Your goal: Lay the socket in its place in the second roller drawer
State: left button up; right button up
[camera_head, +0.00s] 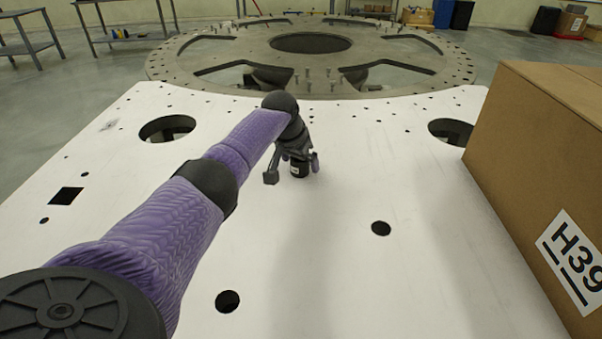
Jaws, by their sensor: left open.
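My left arm reaches in from the left over the white plate. My left gripper (292,171) is open and low over the middle of the plate, with its fingers apart. A small dark cylinder with a pale label, which looks like the socket (299,170), stands upright between the fingers. Its upper part is partly hidden by the gripper. I cannot tell whether a finger touches it. No roller drawer shows in this view. My right gripper is not in view.
The white plate (330,265) has several round holes and a square one, and is mostly clear. A large cardboard box (530,170) marked H39 stands on the right. A big round metal turret ring (440,72) lies beyond the plate. Grey tables (125,37) stand at the back left.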

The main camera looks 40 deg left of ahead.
pick_arm(q)
jog(key=shift+w+f, duration=0.15)
jog(key=shift+f, duration=0.25)
jog(key=shift+r, duration=0.1)
grip_shut()
